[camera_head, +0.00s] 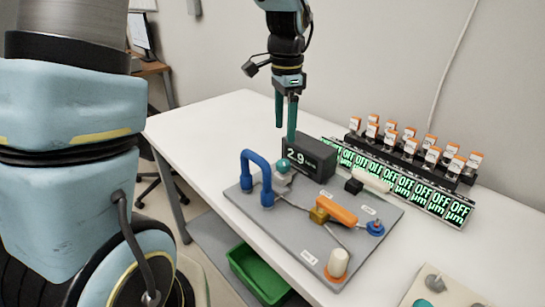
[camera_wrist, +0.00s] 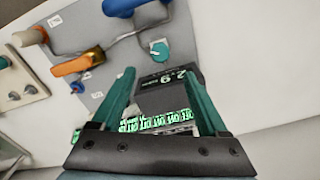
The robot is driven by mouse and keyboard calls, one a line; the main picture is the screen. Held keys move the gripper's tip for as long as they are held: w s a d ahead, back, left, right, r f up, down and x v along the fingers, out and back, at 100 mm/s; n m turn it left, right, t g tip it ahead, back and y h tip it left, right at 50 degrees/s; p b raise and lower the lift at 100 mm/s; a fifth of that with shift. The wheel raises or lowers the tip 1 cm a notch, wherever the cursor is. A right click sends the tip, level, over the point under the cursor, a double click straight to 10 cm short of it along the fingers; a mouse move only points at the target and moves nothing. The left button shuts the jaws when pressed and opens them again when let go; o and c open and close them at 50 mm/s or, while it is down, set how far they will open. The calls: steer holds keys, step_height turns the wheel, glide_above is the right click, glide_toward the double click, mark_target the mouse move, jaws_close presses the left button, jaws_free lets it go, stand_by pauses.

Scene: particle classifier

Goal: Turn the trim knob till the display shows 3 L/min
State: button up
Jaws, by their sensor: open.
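The display (camera_head: 308,158) is a dark box on the grey board and reads 2.9; the rest of its text is too small to read. In the wrist view the display (camera_wrist: 165,80) appears between the fingers. A teal knob with a white mark, seemingly the trim knob (camera_head: 283,165), sits on a light block left of the display. In the wrist view the knob (camera_wrist: 160,48) lies just beyond the fingertips. My gripper (camera_head: 285,132) points down above the display and knob. Its two teal fingers are apart with nothing held, and the gripper (camera_wrist: 157,75) touches no knob.
The grey board (camera_head: 300,225) also carries a blue arched handle (camera_head: 256,165), an orange lever (camera_head: 336,209), a blue knob (camera_head: 375,228) and a white knob (camera_head: 338,262). Several green OFF displays (camera_head: 405,185) stand behind. The white table (camera_head: 205,130) is clear at left.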

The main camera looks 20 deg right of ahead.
mark_target(284, 162)
step_height(284, 162, down, 10)
steer(key=shift+r+p, duration=0.1)
steer(key=shift+p, duration=0.5)
steer(key=shift+c, duration=0.4)
jaws_close()
